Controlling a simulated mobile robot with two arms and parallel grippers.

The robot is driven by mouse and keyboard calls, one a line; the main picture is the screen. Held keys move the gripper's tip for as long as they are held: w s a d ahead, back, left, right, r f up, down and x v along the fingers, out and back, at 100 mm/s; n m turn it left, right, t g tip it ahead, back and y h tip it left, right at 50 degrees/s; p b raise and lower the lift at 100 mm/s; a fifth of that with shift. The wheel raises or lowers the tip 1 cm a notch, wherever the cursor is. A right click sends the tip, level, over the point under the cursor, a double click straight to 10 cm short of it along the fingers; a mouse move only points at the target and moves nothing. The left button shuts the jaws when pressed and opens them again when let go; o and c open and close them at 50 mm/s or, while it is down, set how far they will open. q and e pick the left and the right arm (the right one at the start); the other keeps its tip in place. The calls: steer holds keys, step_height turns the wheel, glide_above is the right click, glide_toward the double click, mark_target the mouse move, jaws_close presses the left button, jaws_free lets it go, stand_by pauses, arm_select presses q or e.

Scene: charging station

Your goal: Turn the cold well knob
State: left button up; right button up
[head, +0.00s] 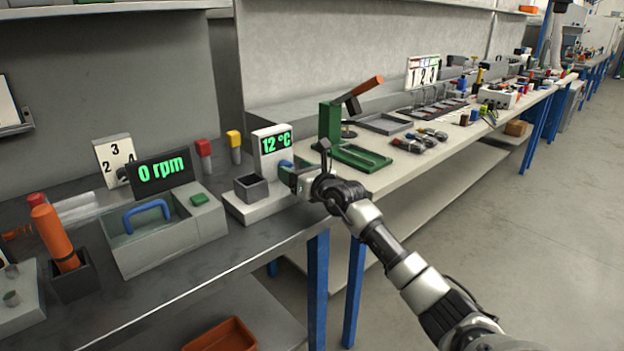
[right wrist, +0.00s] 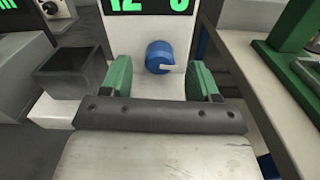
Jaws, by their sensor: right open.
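The cold well is a white unit (head: 268,141) with a green "12 °C" display and a dark grey square cup (head: 251,187) on its base. Its blue knob (head: 285,164) sits below the display; in the right wrist view the blue knob (right wrist: 160,56) shows a white pointer mark aimed right. My right gripper (right wrist: 160,78) is open, its green fingers to either side of the knob's line and a little short of it, not visibly touching. In the head view my right gripper (head: 291,175) is at the front right of the unit. My left gripper is not in view.
A grey box with a blue handle (head: 146,210) and a "0 rpm" display (head: 160,172) stands left. A green press (head: 350,150) stands close on the right, on the lighter bench.

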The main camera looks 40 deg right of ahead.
arm_select(q)
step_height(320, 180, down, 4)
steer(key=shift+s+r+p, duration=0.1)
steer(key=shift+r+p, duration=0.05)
steer(key=shift+p, duration=0.3)
arm_select(e)
steer(key=s, duration=0.9)
steer(key=shift+d, duration=0.35)
